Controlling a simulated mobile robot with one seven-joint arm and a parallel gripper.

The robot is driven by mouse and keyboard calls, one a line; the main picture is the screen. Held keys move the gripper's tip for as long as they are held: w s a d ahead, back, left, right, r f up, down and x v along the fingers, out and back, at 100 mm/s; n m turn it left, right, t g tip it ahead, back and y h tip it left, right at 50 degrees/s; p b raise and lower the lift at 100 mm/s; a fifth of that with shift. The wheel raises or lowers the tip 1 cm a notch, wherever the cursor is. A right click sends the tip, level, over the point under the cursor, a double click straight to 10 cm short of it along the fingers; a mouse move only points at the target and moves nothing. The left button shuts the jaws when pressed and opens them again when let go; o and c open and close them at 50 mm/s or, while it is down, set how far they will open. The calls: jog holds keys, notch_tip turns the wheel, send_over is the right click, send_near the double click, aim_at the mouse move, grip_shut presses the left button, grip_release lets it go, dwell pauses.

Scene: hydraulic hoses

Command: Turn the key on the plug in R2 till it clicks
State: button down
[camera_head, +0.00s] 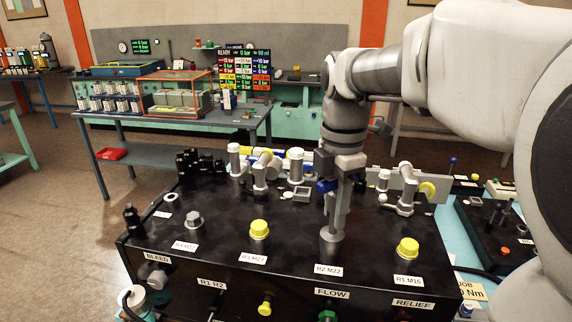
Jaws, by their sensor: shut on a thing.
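My gripper (335,222) points straight down over the port labelled R2 M22 (329,271). Its fingers are shut on the key at the top of the plug in R2. The key itself is mostly hidden between the fingers, so its angle cannot be told. The plug (331,245) shows as a grey metal cylinder standing upright on the black manifold block (290,262), directly below the fingertips.
Yellow caps stand at R3 (259,230) and R1 (407,248), left and right of the gripper. A grey hex plug (194,220) stands at R4. Grey pipe elbows (405,188) and several black fittings (200,162) crowd the block's back edge.

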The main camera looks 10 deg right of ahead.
jog(key=c, duration=0.5)
grip_release()
jog(key=shift+m, duration=0.7)
jog(key=r, duration=0.5)
jog(key=r+p, duration=0.1)
jog(key=r, duration=0.5)
jog(key=s+r, duration=0.1)
jog(key=r, duration=0.4)
jog(key=shift+r, duration=0.3)
jog(key=s+f+m+t, duration=0.2)
jog(key=s+f+m, duration=0.2)
jog(key=f+m, duration=0.2)
jog(key=s+f+m+t, duration=0.1)
jog(key=s+f+m, duration=0.3)
jog(key=f+m, duration=0.2)
jog(key=s+f+m+t, duration=0.2)
jog(key=s+f+m, duration=0.3)
jog(key=f+m, duration=0.1)
jog(key=shift+f+m+t, duration=0.15)
jog(key=shift+m+t, duration=0.15)
jog(key=shift+m, duration=0.5)
